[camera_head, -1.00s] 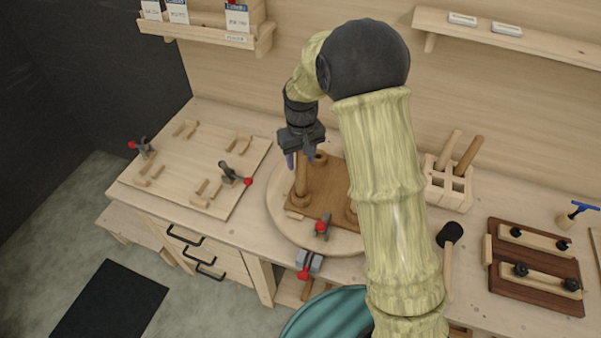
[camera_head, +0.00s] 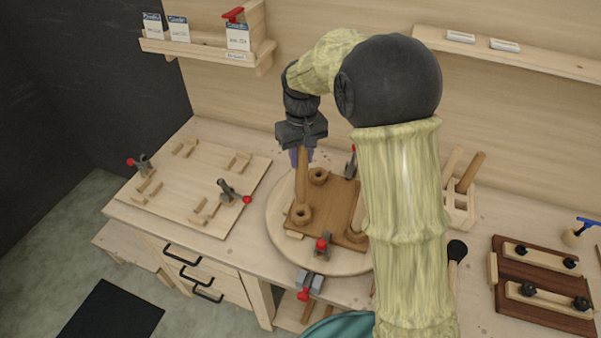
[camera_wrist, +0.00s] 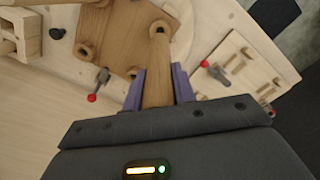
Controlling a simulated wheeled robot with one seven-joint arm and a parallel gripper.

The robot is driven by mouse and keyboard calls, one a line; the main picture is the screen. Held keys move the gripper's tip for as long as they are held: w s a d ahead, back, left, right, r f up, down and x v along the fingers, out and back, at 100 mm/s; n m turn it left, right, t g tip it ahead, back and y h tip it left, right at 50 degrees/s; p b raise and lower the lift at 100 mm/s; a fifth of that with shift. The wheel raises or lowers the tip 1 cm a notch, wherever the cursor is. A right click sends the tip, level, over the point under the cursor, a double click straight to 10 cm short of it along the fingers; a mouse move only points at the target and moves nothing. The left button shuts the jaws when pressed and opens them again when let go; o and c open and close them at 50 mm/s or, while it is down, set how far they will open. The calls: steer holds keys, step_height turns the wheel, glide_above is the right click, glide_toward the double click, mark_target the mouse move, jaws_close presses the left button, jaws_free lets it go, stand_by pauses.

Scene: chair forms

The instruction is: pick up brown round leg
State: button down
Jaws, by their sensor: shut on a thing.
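My gripper (camera_head: 301,158) is shut on the brown round leg (camera_head: 302,183). The leg hangs upright below the purple fingers, over the brown seat board (camera_head: 332,208). Its lower end is close to the near-left ring socket (camera_head: 301,215), and its opening now shows; it appears to be just clear of it. In the wrist view the leg (camera_wrist: 158,78) sits between the two purple fingers, with its far end overlapping a socket. The board (camera_wrist: 115,38) lies beyond it, with another ring socket (camera_wrist: 85,50).
The board rests on a round pale turntable (camera_head: 280,222) with red-tipped clamps (camera_head: 322,244). A pale jig board (camera_head: 190,185) lies left. A leg rack (camera_head: 458,205) and a dark fixture (camera_head: 540,285) stand right. My arm hides part of the bench.

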step_height(320, 180, up, 3)
steer(key=shift+r, duration=0.1)
steer(key=shift+a, duration=0.1)
stand_by(1.3)
